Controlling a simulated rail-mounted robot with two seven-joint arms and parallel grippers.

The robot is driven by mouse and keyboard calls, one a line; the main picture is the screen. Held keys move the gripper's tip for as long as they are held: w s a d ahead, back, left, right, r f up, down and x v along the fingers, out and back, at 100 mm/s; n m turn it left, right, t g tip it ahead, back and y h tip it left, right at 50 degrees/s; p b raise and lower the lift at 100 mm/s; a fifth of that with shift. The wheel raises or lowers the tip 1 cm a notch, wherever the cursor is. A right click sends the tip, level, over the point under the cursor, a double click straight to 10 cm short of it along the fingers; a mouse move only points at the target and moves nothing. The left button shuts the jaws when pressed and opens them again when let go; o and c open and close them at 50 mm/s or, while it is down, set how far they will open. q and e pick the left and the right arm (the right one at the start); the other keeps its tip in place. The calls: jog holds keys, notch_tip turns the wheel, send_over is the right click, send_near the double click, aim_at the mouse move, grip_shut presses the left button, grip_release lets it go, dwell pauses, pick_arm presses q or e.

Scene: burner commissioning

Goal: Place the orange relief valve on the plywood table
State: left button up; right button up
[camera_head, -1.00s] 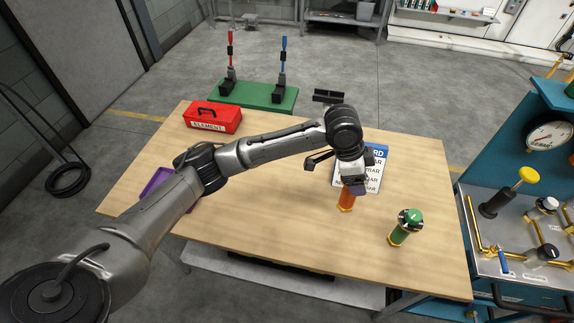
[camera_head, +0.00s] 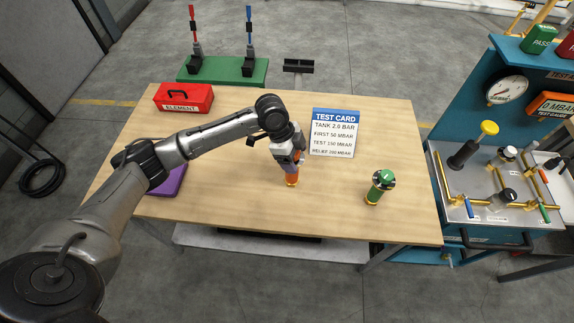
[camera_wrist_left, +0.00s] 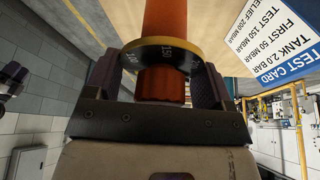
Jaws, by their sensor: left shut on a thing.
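The orange relief valve (camera_head: 292,177) is upright at the middle of the plywood table (camera_head: 225,205), with its brass foot at or very near the tabletop. I cannot tell whether it touches. My left gripper (camera_head: 290,160) is above it, shut on its upper part. In the left wrist view the orange valve (camera_wrist_left: 165,84) sits between the two fingers (camera_wrist_left: 160,90), with a dark marked disc around it. The gripper hides the valve's top in the head view. My right gripper is not in view.
A green valve (camera_head: 381,187) stands to the right on the table. The test card (camera_head: 334,133) lies behind the gripper. A red element box (camera_head: 183,97) and a purple tray (camera_head: 168,182) are at left. A teal gauge bench (camera_head: 463,100) stands right of the table.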

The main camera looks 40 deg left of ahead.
pick_arm(q)
jog(key=shift+s+a+f, duration=0.5)
jog(key=shift+s+a, duration=0.05)
jog(key=shift+s, duration=0.2)
jog(key=shift+f, duration=2.15)
jog(key=o, duration=1.6)
jog(key=shift+c, duration=0.2)
jog(key=v, duration=1.2)
